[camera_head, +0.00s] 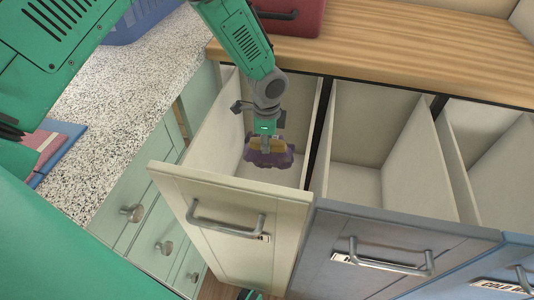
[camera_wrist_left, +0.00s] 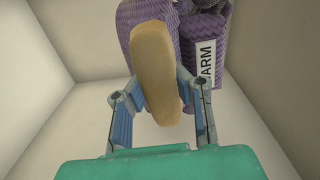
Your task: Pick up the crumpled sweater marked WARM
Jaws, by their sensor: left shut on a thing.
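The crumpled sweater (camera_head: 268,159) is a purple knitted bundle with a tan patch, inside the leftmost open drawer. In the left wrist view the sweater (camera_wrist_left: 205,30) shows a white label with the letters "ARM" visible; the start of the word is hidden. A long tan oval patch (camera_wrist_left: 156,70) stands in front of the purple knit, between the fingers. My left gripper (camera_head: 267,143) reaches down into the drawer from above and is shut on the sweater. I cannot tell whether the sweater touches the drawer floor. My right gripper is not in view.
The leftmost drawer (camera_head: 228,204) has pale walls close around the gripper. A grey drawer (camera_head: 385,240) and a blue drawer to its right stand open. A red box (camera_head: 291,18) sits on the wooden counter behind. A speckled counter (camera_head: 112,100) lies left with a blue basket (camera_head: 140,20).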

